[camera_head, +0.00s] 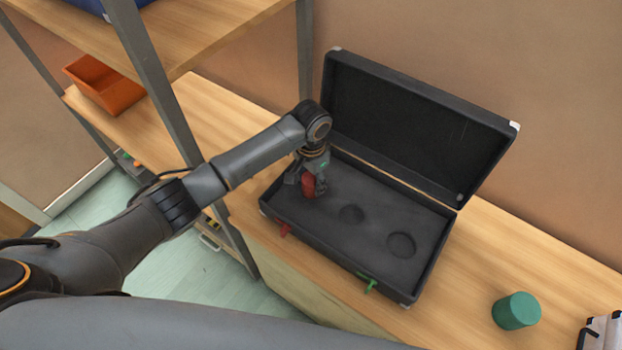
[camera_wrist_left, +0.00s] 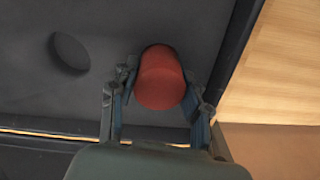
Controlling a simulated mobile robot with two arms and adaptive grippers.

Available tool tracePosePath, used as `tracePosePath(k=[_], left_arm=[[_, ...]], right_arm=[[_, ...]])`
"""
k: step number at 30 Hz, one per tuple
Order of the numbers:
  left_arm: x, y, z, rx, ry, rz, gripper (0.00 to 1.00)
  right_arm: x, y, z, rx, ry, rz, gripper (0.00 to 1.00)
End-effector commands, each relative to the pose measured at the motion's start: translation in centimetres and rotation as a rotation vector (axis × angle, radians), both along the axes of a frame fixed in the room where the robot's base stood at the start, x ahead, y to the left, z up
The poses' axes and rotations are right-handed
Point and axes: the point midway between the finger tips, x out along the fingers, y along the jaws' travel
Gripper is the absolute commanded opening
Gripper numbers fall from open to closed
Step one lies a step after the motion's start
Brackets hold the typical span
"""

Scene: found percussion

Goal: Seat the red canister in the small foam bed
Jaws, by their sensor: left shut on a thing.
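The red canister (camera_head: 309,186) is at the left end of the open black case, over its grey foam (camera_head: 375,205). My left gripper (camera_head: 308,178) is shut on it from above. In the left wrist view the red canister (camera_wrist_left: 160,78) stands between the two fingers of the left gripper (camera_wrist_left: 163,88), its far end against or close to the foam. Whether it sits in a recess there is hidden. My right gripper is not in view.
The case lid (camera_head: 410,125) stands open at the back. Red (camera_head: 284,229) and green (camera_head: 368,284) latches are on its front. A green canister (camera_head: 516,311) stands on the wooden bench right of the case. An orange bin (camera_head: 103,85) sits on the left, beyond a grey shelf post (camera_head: 160,85).

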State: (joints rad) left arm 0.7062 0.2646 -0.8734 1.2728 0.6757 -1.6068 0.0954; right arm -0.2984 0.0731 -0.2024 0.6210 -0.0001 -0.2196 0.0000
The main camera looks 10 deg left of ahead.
Motion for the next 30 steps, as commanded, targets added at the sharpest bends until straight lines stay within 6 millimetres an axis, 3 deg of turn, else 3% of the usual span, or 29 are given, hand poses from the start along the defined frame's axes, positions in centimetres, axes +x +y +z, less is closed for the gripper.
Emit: tracePosePath(k=[6, 7, 10, 22, 26, 30], left_arm=[[0.0, 0.0, -0.3, 0.000, 0.000, 0.001, 0.14], [0.0, 0.0, -0.3, 0.001, 0.001, 0.001, 0.49], [0.0, 0.0, -0.3, 0.000, 0.000, 0.000, 0.70], [0.0, 0.0, 0.3, -0.001, -0.002, 0.000, 0.70], [0.1, -0.1, 2.1, -0.003, -0.004, 0.000, 0.70], [0.1, 0.0, 5.1, -0.002, -0.005, -0.001, 0.70]], right_arm=[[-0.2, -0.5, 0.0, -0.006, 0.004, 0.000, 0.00], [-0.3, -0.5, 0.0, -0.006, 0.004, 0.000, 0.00], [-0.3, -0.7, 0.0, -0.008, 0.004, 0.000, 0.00], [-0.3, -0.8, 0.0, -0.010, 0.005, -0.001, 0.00], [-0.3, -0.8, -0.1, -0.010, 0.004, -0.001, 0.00], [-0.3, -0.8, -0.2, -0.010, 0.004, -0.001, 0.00]])
